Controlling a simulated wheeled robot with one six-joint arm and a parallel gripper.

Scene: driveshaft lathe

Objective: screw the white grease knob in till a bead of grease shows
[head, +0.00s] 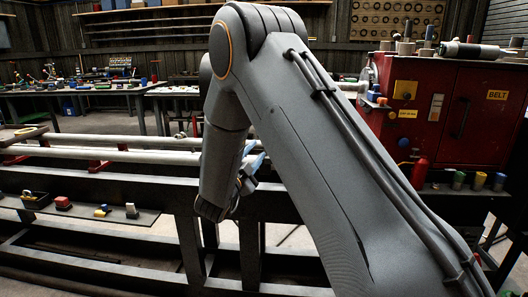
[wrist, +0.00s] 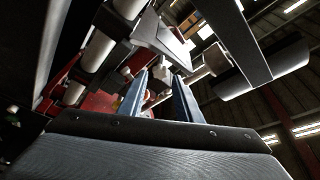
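In the wrist view my gripper (wrist: 160,77) points up into the machine, its two blue-grey fingers apart with a gap between them. A small pale piece with some red by it (wrist: 149,97) shows in the gap. I cannot tell whether it is the white grease knob or whether a finger touches it. In the head view my own arm covers most of my gripper, and only bluish finger parts (head: 254,161) show beside the forearm. I cannot make out the knob or any bead of grease in the head view.
The red lathe headstock (head: 455,110) stands at the right, with cups and a spool on and beside it. Long pale bars (head: 110,154) run along the dark lathe bed. A low shelf (head: 135,217) holds small coloured parts. In the wrist view, machine parts (wrist: 265,65) crowd around the fingertips.

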